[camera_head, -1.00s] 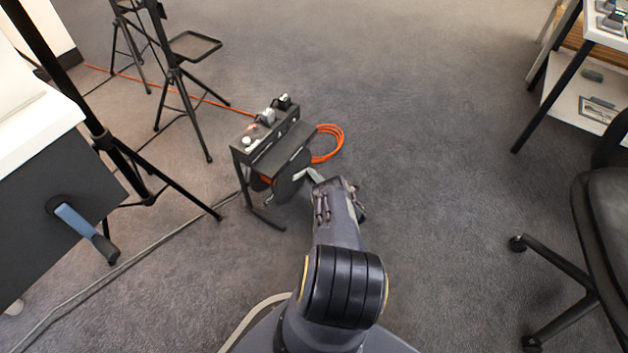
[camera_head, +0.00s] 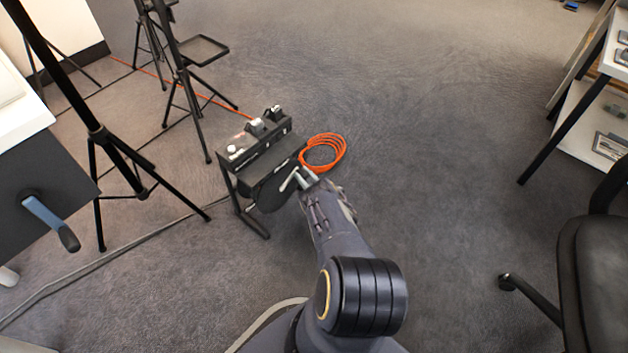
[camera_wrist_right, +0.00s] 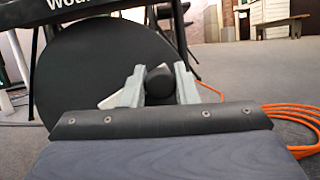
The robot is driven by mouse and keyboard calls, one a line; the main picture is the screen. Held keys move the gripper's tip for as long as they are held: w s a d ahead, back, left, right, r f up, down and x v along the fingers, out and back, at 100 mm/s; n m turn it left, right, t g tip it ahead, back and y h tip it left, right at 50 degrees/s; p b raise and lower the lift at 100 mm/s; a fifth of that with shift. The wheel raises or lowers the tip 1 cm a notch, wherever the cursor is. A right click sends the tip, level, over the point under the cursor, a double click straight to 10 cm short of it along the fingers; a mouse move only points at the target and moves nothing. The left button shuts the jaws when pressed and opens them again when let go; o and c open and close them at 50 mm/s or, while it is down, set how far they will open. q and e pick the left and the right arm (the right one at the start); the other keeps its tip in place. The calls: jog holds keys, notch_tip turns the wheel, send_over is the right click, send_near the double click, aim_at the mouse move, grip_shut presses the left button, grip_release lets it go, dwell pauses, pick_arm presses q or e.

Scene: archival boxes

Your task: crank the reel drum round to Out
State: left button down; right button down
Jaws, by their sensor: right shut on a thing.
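The reel drum (camera_head: 271,195) is a dark disc under a black stand (camera_head: 264,158) on the carpet. It also shows in the right wrist view as a large dark disc (camera_wrist_right: 85,75). My right gripper (camera_head: 300,178) reaches the drum's near right side. In the right wrist view, my right gripper (camera_wrist_right: 159,86) is shut on a round black crank knob (camera_wrist_right: 159,80) in front of the disc's right part. The crank's arm is mostly hidden, and I cannot make out an Out mark. My left gripper is not in view.
A coil of orange cable (camera_head: 323,152) lies on the carpet just right of the stand. Black tripods (camera_head: 110,140) stand to the left. A black chair (camera_head: 590,250) and a white shelf unit (camera_head: 585,110) are at the right. The middle carpet is clear.

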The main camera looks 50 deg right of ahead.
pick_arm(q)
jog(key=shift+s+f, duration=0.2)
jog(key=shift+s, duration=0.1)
pick_arm(e)
jog(key=shift+s+a+r+n+y, duration=0.15)
jog(key=shift+r+n+y, duration=0.4)
jog(key=shift+n, duration=0.55)
jog(key=c, duration=1.1)
grip_release()
jog(key=shift+c, duration=0.2)
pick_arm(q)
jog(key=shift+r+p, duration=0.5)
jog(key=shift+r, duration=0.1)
pick_arm(e)
jog(key=v, duration=0.7)
jog(key=shift+s+f, duration=0.25)
jog(key=shift+s, duration=0.05)
